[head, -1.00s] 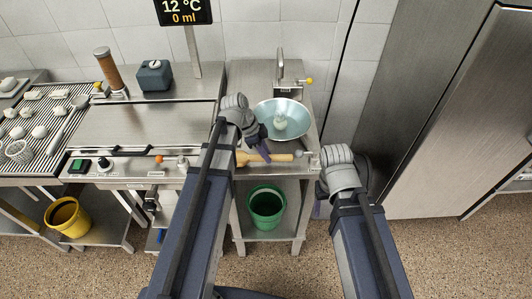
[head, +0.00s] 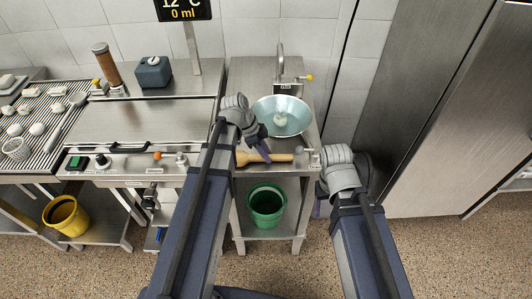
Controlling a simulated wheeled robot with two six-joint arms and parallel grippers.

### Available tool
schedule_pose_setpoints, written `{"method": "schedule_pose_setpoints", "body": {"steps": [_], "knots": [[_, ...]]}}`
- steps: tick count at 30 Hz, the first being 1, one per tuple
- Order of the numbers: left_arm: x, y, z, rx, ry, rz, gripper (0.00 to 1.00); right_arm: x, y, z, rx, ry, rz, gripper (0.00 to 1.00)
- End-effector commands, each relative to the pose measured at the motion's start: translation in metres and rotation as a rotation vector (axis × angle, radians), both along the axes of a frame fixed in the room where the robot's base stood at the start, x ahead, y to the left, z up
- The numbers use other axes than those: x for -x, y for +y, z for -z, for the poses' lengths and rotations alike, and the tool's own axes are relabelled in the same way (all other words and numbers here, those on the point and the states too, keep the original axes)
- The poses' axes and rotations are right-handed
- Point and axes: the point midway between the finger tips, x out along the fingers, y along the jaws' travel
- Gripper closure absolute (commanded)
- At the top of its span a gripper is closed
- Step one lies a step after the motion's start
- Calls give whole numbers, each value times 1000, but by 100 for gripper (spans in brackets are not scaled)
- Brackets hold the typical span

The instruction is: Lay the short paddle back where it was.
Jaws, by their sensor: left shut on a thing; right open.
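A short wooden paddle (head: 280,157) lies across the front of the steel counter, in front of the blue bowl. Its wide part shows left of my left gripper and its handle shows to the right. My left gripper (head: 266,156) is shut on the paddle. Whether the paddle touches the counter, I cannot tell. My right gripper (head: 318,208) is low at the right of the counter, mostly hidden behind my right arm, apart from the paddle.
A pale blue bowl (head: 302,121) with a whitish object in it sits under the tap (head: 281,62). A green bucket (head: 266,205) stands on the shelf below. A steel cabinet (head: 440,110) stands right.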

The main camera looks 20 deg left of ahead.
Motion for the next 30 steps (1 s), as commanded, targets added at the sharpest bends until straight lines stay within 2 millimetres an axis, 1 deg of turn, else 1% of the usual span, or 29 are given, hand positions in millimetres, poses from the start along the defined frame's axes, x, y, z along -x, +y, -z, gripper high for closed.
{"method": "schedule_pose_setpoints", "body": {"steps": [14, 15, 23, 24, 30], "knots": [[0, 0, 8, 0, 0, 0, 100, 0, 0, 8, 0, 0, 0, 34], [0, 0, 7, 0, 0, 0, 69, 0, 0, 7, 0, 0, 0, 34], [0, 0, 6, 0, 0, 0, 40, 0, 0, 7, 0, 0, 0, 34], [0, 0, 7, 0, 0, 0, 38, 0, 0, 7, 0, 0, 0, 34], [0, 0, 6, 0, 0, 0, 38, 0, 0, 7, 0, 0, 0, 34]]}}
